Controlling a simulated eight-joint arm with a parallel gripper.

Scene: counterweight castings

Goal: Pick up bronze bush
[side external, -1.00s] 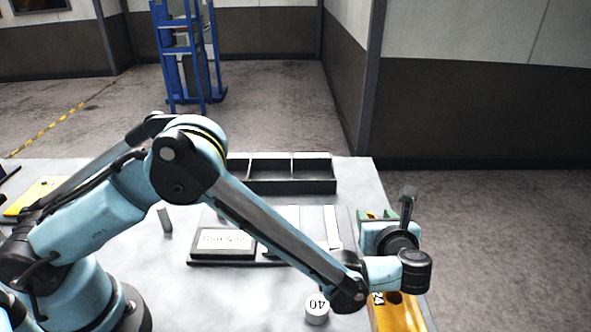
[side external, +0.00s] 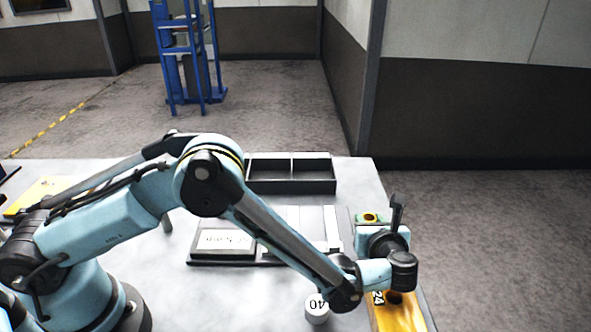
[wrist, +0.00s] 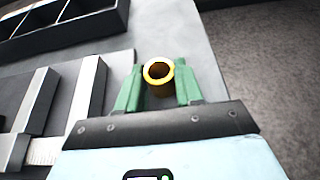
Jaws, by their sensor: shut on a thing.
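The bronze bush (wrist: 160,88) is a short yellow-gold ring with a dark bore, seen from above in the wrist view. My gripper (wrist: 158,66) is shut on it, with one green finger pressed on each side. In the side external view the bush (side external: 370,217) shows as a small yellow patch with a dark hole between the green fingers, beyond my wrist near the table's right edge. My wrist hides part of this area, and I cannot tell the gap beneath the bush.
A black divided tray (side external: 322,188) lies at the back of the table. A grey fixture with a pale display (side external: 222,242) is left of my wrist.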

